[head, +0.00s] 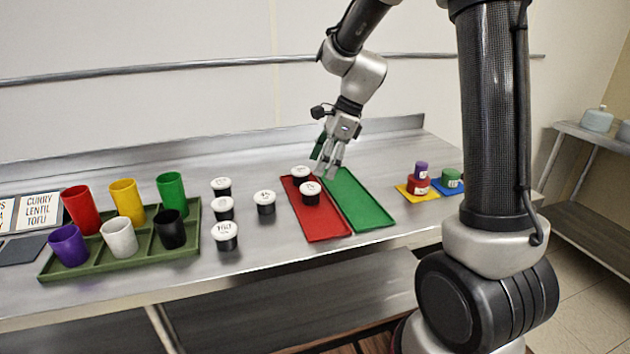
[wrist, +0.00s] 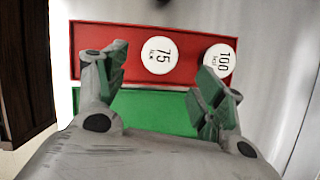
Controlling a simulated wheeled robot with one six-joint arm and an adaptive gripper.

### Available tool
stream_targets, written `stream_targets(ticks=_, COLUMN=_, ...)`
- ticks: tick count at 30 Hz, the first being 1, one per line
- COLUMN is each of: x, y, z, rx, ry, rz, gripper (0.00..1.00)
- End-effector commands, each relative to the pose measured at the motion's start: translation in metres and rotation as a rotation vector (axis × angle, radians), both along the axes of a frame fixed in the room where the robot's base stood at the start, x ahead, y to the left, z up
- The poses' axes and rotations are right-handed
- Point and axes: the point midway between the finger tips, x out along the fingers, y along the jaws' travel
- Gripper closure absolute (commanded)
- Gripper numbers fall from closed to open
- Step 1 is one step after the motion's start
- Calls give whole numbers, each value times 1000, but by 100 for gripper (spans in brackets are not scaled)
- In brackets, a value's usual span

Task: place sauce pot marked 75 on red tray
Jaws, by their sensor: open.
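The pot marked 75 (wrist: 162,55), black with a white lid, stands upright on the red tray (wrist: 88,38). In the head view it appears to be the nearer pot (head: 310,195) of two on the red tray (head: 322,226). A pot marked 100 (wrist: 220,60) stands at the other end of that tray, the farther one in the head view (head: 300,174). My gripper (head: 332,168) is open and empty over the far part of the green tray (head: 362,205). In the wrist view its fingers (wrist: 160,78) reach toward the red tray, apart from the 75 pot.
Several white-lidded pots, including one in front (head: 225,238), stand left of the red tray. A green rack (head: 75,270) holds coloured cups farther left. Small coloured pots stand on yellow (head: 411,195) and blue mats at right. A back ledge (head: 385,128) lines the counter.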

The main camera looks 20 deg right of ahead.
Motion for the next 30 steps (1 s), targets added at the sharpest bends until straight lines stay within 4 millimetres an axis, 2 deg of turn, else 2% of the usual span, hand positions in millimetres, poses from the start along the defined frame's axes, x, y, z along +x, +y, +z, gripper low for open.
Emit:
stream_targets(ticks=1, x=0, y=-4, z=10, rx=0, ry=-3, rz=-2, gripper=31)
stream_targets(ticks=6, x=-2, y=-13, z=31, rx=0, ry=-2, rz=-1, gripper=31)
stream_targets(ticks=12, x=-5, y=-16, z=39, rx=-2, ry=-3, rz=6, gripper=31)
stream_targets(ticks=14, x=-10, y=-18, z=43, rx=-11, ry=-21, rz=35, gripper=31)
stream_targets(ticks=16, x=-24, y=-23, z=54, rx=-39, ry=-69, rz=116, gripper=31)
stream_targets(ticks=20, x=-74, y=-43, z=84, rx=-146, ry=-224, rz=414, gripper=31)
stream_targets(ticks=24, x=-145, y=-70, z=106, rx=-320, ry=-397, rz=843, gripper=31)
stream_targets(ticks=27, x=-190, y=-87, z=110, rx=-446, ry=-481, rz=1135, gripper=31)
stream_targets(ticks=30, x=-224, y=-101, z=108, rx=-552, ry=-528, rz=1374, gripper=31)
